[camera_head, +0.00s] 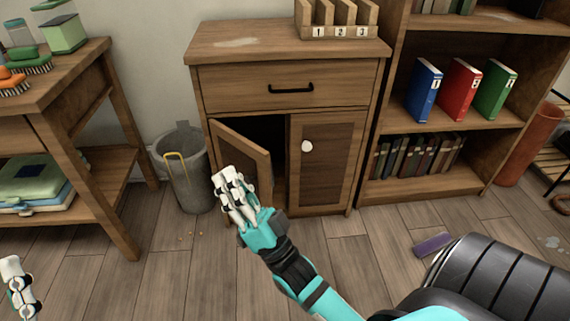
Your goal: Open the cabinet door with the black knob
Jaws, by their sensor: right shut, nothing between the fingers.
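The wooden cabinet (330,54) has a drawer with a black bar handle (291,88) and two doors below. The left door (242,150) stands partly open, swung out toward me, with a dark gap behind it. No black knob shows; my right gripper covers the lower part of this door. The right door (327,175) is closed and has a white knob (307,146). My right gripper (226,176) is shut and empty, in front of the left door's lower part; I cannot tell if it touches. My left gripper (14,272) is at the lower left edge, away from the cabinet.
A grey bin (183,176) with a yellow handle stands left of the cabinet, close to the open door. A wooden table (62,78) is further left. A bookshelf (480,124) adjoins on the right. A purple object (432,244) lies on the floor.

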